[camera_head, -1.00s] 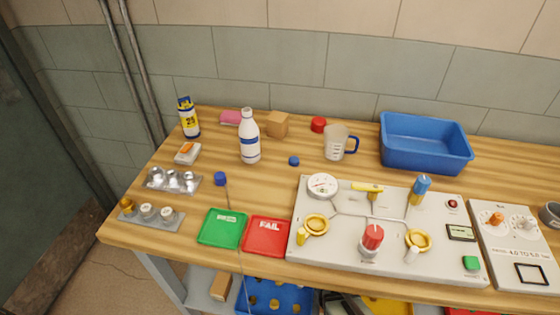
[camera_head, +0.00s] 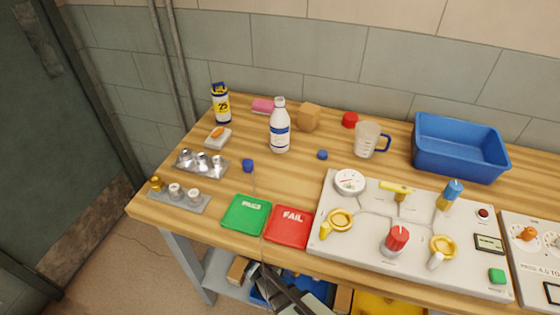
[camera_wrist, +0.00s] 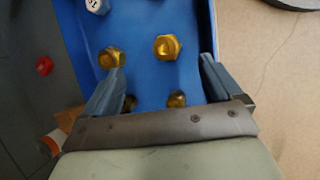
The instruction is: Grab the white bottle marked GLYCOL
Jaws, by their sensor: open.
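A white bottle (camera_head: 279,128) with a white cap and a blue band stands upright on the wooden table, left of centre at the back. The writing on its label is too small to read. My gripper (camera_wrist: 162,72) is open and empty in the wrist view. It is over a blue bin (camera_wrist: 140,22) holding brass nuts, below table height. The bottle is not in the wrist view. In the head view my arm shows at the bottom, in front of the table edge and well away from the bottle.
A cardboard-coloured block (camera_head: 308,117) stands close right of the bottle, and a pink sponge (camera_head: 263,105) behind left. Green (camera_head: 246,215) and red (camera_head: 289,226) trays lie in front.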

